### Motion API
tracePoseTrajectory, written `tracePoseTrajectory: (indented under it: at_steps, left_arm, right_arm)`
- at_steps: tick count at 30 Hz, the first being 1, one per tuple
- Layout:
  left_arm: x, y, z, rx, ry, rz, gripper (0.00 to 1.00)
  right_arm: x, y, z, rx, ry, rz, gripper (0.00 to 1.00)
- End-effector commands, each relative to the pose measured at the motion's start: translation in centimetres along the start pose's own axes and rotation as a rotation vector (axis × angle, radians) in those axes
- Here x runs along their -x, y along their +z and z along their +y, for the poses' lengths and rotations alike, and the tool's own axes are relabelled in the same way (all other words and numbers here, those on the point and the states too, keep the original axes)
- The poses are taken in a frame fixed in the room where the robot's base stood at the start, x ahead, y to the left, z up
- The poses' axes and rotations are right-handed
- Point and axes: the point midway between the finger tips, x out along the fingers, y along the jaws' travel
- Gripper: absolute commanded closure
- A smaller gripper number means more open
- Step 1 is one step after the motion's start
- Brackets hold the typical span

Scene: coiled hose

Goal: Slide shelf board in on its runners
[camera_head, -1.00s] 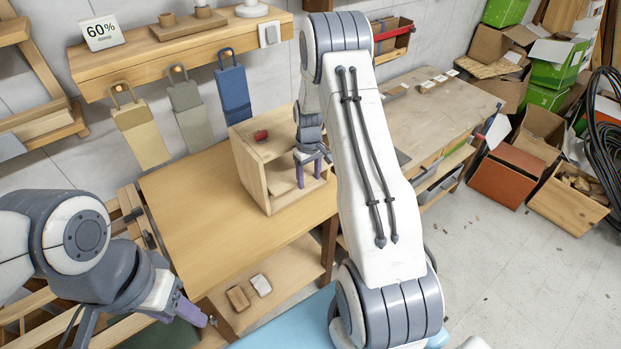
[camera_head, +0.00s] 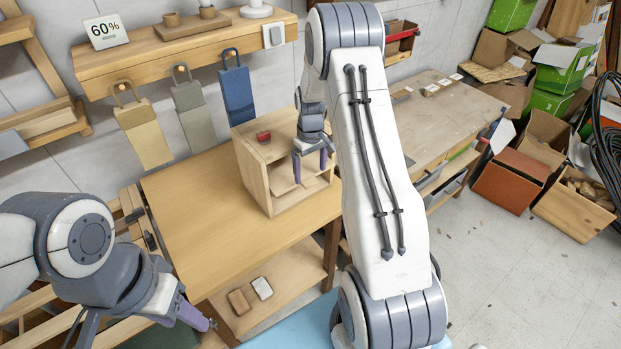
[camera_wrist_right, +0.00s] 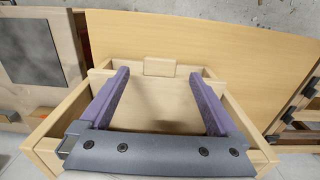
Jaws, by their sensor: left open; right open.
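The small open-fronted wooden cabinet (camera_head: 253,180) stands on the wooden table. A pale board (camera_head: 283,180), seemingly the shelf board, shows inside it, partly hidden by my right gripper. My right gripper (camera_head: 311,168) is open at the cabinet's open side. In the right wrist view, its two purple fingers (camera_wrist_right: 158,82) are spread over the cabinet, with a pale flat panel (camera_wrist_right: 160,112) and a small wooden block (camera_wrist_right: 159,67) between them. Neither is visibly gripped. The runners cannot be made out. My left gripper (camera_head: 197,320) is open and empty at lower left, away from the cabinet.
A small red object (camera_head: 263,136) lies on the cabinet. The table (camera_head: 190,200) is clear to its left. A worn workbench (camera_head: 440,110) stands at right, with boxes beyond.

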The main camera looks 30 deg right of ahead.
Motion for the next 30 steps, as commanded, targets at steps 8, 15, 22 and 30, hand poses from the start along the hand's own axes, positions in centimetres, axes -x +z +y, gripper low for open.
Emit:
tracePoseTrajectory:
  at_steps: [8, 15, 22, 30]
  left_arm:
    - [-2.0, 0.1, -0.1, 0.003, 0.0, 0.0, 0.5]
    - [-2.4, 0.1, -0.2, 0.004, 0.0, 0.0, 0.5]
    - [-2.3, 0.1, -0.2, 0.004, 0.0, 0.0, 0.5]
    - [-2.9, 0.1, -0.2, 0.004, 0.0, 0.0, 0.5]
  right_arm:
    - [5.2, -0.1, 0.1, 0.0, 0.003, 0.006, 0.03]
    - [7.2, -0.1, 0.1, 0.0, 0.001, 0.002, 0.03]
    - [7.2, 0.0, 0.0, 0.0, 0.001, 0.001, 0.03]
    - [8.3, 0.0, -4.4, 0.049, -0.003, 0.009, 0.99]
